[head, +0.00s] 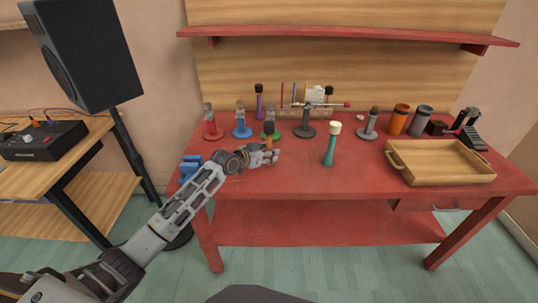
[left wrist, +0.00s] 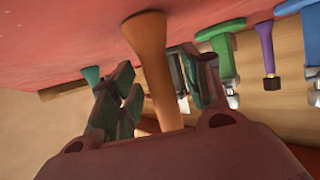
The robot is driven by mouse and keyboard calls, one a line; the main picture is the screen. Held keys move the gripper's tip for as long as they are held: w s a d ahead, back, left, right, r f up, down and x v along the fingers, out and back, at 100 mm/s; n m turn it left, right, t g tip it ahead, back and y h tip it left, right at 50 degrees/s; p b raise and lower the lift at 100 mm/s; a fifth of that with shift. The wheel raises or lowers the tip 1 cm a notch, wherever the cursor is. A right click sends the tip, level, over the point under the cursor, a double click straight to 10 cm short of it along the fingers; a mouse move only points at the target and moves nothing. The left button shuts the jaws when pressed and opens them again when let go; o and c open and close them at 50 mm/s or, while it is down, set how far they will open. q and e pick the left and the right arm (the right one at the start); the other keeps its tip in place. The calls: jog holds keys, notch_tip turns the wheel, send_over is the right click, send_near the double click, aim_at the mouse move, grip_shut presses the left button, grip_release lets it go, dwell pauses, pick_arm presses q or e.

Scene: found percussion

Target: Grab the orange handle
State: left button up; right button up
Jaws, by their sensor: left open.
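The orange handle (head: 268,144) stands upright near the front left of the red table, with a dark top. In the left wrist view the orange handle (left wrist: 154,70) shows large, flared at its table end, between my two fingers. My left gripper (head: 271,156) is low over the table at the handle, partly hiding its lower part. In the left wrist view my left gripper (left wrist: 160,85) is open, with one finger on each side of the handle. I cannot tell whether either finger touches it. My right gripper is not in view.
A teal handle with a cream top (head: 331,145) stands to the right. Blue (head: 242,130) and red (head: 212,129) stands are behind left, and a blue object (head: 190,167) lies at the left edge. A wooden tray (head: 440,181) is at right. The front middle of the red table is clear.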

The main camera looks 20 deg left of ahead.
pick_arm(q)
jog(key=shift+w+d+f, duration=0.15)
jog(key=shift+w, duration=0.15)
jog(key=shift+c, duration=0.3)
grip_shut()
